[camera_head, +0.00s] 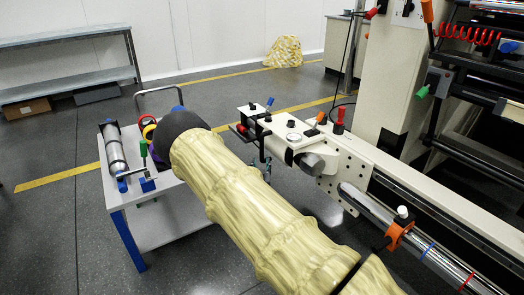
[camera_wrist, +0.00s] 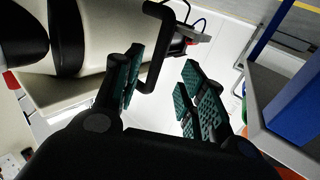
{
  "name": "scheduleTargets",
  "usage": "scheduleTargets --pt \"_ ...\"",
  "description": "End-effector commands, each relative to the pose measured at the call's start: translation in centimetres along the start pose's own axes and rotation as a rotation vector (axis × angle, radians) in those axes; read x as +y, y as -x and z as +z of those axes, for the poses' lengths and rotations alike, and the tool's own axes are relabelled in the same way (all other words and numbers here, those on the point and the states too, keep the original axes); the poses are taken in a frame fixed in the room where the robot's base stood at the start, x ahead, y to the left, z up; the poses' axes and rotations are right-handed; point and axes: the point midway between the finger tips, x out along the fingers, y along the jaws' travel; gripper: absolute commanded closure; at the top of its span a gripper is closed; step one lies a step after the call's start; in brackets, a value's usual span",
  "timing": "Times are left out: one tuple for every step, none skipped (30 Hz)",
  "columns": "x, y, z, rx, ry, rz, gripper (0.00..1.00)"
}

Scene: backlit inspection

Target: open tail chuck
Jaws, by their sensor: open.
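The cream machine head (camera_head: 292,130), which may carry the tail chuck, stands at centre in the head view, with a round grey part, dark knobs and a red-handled lever (camera_head: 338,121). I cannot tell which part is the chuck or whether it is open. My gripper (camera_wrist: 163,72) is open and empty in the wrist view, its green-padded fingers apart. A black bent handle (camera_wrist: 152,45) shows near the left finger, beside a cream body with black bands; I cannot tell if they touch.
A blue-legged cart (camera_head: 165,228) at left holds a metal cylinder (camera_head: 115,150) and tools. A silver shaft (camera_head: 438,258) with an orange clamp (camera_head: 397,235) lies at right. A grey workbench (camera_head: 65,60) stands at back left.

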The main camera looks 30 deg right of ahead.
Motion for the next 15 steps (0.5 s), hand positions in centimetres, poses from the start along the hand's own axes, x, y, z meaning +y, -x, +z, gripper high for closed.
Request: scheduleTargets --pt "0.0 -0.1 -0.6 0.004 0.001 -0.004 0.59" --pt "0.0 -0.2 -0.9 0.006 -0.001 -0.005 0.59" --pt "0.0 -0.3 -1.1 0.007 -0.004 -0.006 0.59" --pt "0.0 -0.4 -1.3 0.008 -0.004 -0.006 0.59" --pt "0.1 -0.5 -1.5 0.009 -0.005 -0.006 0.59" --pt "0.1 -0.6 -1.6 0.010 -0.007 -0.006 0.59" --pt "0.1 -0.7 -1.6 0.011 -0.008 -0.006 0.59" --pt "0.1 -0.9 -1.6 0.011 -0.008 -0.006 0.59" --pt "0.1 -1.2 -1.5 0.011 -0.009 -0.006 0.59" --pt "0.1 -1.4 -1.4 0.011 -0.009 -0.006 0.59" --pt "0.1 -1.8 -1.4 0.011 -0.009 -0.006 0.59" --pt "0.1 -2.3 -1.4 0.011 -0.009 -0.006 0.59" --pt "0.1 -2.7 -1.4 0.012 -0.008 -0.006 0.59" --pt "0.1 -3.2 -1.3 0.012 -0.008 -0.007 0.59" --pt "0.1 -3.8 -1.3 0.011 -0.008 -0.007 0.59"
